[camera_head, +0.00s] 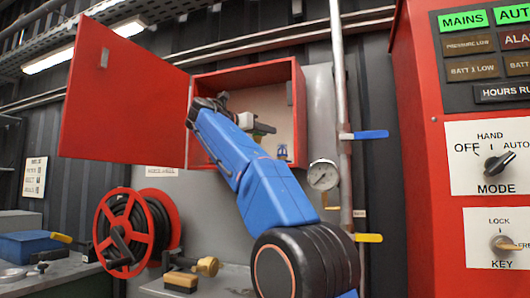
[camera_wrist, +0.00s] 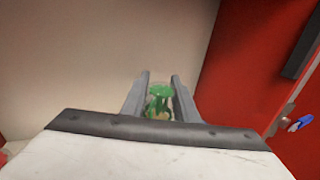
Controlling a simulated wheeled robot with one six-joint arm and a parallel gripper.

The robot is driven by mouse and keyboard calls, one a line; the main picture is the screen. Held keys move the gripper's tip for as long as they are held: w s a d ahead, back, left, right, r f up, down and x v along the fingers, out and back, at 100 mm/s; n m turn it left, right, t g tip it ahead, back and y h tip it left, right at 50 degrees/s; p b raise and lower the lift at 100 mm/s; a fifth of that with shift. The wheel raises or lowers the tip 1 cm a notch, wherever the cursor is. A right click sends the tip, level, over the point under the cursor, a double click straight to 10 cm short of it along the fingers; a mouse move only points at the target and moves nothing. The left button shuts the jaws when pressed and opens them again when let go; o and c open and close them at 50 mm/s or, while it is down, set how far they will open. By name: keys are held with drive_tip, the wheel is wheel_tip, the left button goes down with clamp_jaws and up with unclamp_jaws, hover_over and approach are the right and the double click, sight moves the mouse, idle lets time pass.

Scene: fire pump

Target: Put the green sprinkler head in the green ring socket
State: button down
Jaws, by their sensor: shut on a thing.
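The green sprinkler head (camera_wrist: 159,103) shows in the wrist view between the two grey fingers of my gripper (camera_wrist: 160,82), which is shut on it. In the head view my blue arm reaches up into the open red cabinet (camera_head: 298,95). My gripper is mostly hidden there behind the arm, with a small dark-green part (camera_head: 263,128) showing at its end. I cannot make out the green ring socket in either view; the arm covers much of the cabinet's inside. The wrist view shows a pale wall ahead of the fingers.
The red cabinet door (camera_head: 120,95) stands open to the left. A small blue item (camera_head: 282,151) is low inside the cabinet. A pipe with a blue lever (camera_head: 370,134), a yellow lever (camera_head: 368,238) and a gauge (camera_head: 323,174) runs right of it. A hose reel (camera_head: 125,232) is below.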

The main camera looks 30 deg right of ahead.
drive_tip(key=shift+f, duration=2.9)
drive_tip(key=shift+w+d+f, duration=0.2)
drive_tip(key=shift+f, duration=0.4)
drive_tip(key=c, duration=1.4)
unclamp_jaws()
drive_tip(key=v, duration=1.2)
drive_tip(key=shift+r, duration=0.1)
